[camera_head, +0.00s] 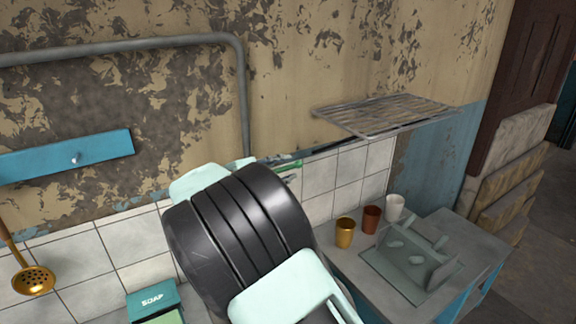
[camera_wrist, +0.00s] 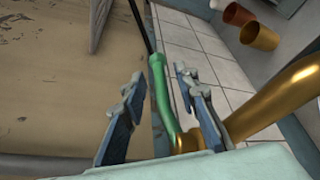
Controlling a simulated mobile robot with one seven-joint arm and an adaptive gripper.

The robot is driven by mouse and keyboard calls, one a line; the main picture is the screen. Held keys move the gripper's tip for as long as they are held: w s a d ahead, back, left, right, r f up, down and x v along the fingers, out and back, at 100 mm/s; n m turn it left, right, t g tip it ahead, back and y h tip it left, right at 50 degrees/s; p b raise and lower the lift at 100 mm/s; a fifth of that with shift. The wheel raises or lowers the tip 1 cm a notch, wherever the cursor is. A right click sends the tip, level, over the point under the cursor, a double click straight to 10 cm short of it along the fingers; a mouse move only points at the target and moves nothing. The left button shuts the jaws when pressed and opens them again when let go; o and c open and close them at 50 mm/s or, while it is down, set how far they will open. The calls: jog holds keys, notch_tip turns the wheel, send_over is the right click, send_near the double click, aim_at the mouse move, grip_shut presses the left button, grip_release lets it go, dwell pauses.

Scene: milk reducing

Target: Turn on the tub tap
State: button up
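The tub tap shows in the wrist view as a thick golden pipe (camera_wrist: 272,105) running up to the right from a golden fitting. A green lever (camera_wrist: 160,95) rises from that fitting. My gripper (camera_wrist: 160,75) is open, with one blue-grey finger to each side of the lever in the picture. Neither finger visibly touches it; I cannot tell the depth between them. In the head view my arm hides the gripper and most of the tap; only a small green piece (camera_head: 290,165), perhaps the lever, shows by the tiled wall.
A wire rack (camera_head: 385,115) juts from the wall. A golden cup (camera_head: 345,232), a brown cup (camera_head: 371,219), a white cup (camera_head: 395,207) and a dish rack (camera_head: 412,262) stand on the right counter. A soap box (camera_head: 152,301) and a golden ladle (camera_head: 33,279) are at lower left.

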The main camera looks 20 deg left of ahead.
jog(key=shift+x, duration=0.8)
jog(key=shift+c, duration=0.6)
grip_shut()
